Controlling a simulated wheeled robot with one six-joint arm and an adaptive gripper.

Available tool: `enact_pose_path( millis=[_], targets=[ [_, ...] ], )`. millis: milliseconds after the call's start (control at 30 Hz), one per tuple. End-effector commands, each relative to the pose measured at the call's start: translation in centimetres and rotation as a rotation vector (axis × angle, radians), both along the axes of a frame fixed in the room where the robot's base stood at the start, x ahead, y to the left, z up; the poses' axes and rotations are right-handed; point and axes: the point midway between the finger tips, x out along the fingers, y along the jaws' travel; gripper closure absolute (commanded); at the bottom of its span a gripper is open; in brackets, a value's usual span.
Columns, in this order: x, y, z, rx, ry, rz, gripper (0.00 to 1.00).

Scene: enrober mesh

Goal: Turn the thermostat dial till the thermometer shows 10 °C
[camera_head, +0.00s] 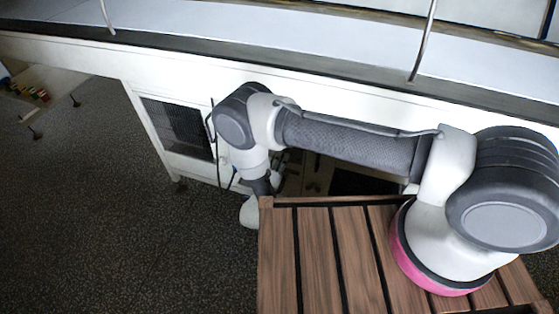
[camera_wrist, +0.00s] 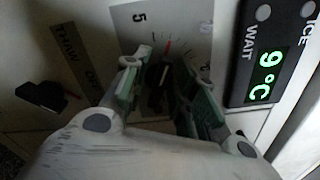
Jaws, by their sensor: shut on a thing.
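The thermometer display (camera_wrist: 265,72) is at the right of the wrist view. It reads 9 °C in green digits, turned sideways. The thermostat dial (camera_wrist: 157,98) is a dark knob in the middle of the wrist view, on a light plate (camera_wrist: 192,18) with tick marks, a printed 5 and a red mark. My gripper (camera_wrist: 160,68) is shut on the dial, one green-padded finger on each side. The fingers hide much of the knob. In the head view I cannot make out the dial or display.
A black switch handle (camera_wrist: 42,95) sits left of the dial, by a label (camera_wrist: 76,57) reading THAW. ICE and WAIT lamps adjoin the display. In the head view, a white machine (camera_head: 120,72) runs across the back, and dark floor (camera_head: 100,220) lies open at left.

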Motion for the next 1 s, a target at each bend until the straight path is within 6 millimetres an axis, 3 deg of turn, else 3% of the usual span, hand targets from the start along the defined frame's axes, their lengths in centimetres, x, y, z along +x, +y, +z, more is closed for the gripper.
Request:
enact_pose_path(
  millis=[467,500,1000],
  targets=[
    [-0.03,0.08,-0.05,-0.014,0.006,0.003,0.96],
    [-0.03,0.08,-0.05,-0.014,0.006,0.003,0.68],
    [-0.01,0.02,0.00,0.015,-0.005,0.001,0.68]
  ],
)
